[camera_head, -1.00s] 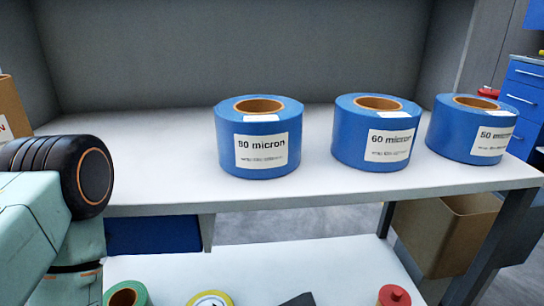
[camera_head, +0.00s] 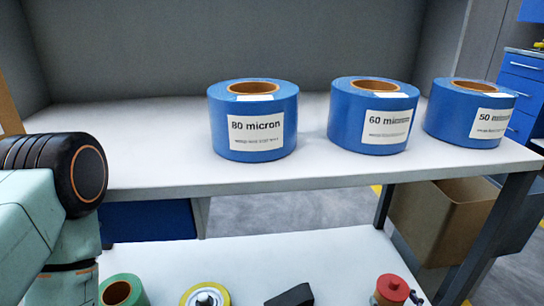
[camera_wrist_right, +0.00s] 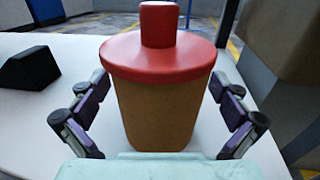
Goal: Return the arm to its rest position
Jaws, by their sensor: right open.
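My right gripper (camera_wrist_right: 160,82) is open in the right wrist view, one finger on each side of a brown container with a red lid and knob (camera_wrist_right: 160,60). Gaps show between the fingers and the container, which stands upright on a white surface. In the head view the red-topped container (camera_head: 391,286) is at the bottom edge, on the lower shelf, with small dark parts beside it. My left arm fills the lower left of the head view, but its gripper is out of view.
Blue rolls marked 80 micron (camera_head: 254,132), 60 micron (camera_head: 385,135) and 50 micron (camera_head: 489,128) stand on the upper white shelf (camera_head: 160,160). A cardboard box (camera_head: 445,220) stands right.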

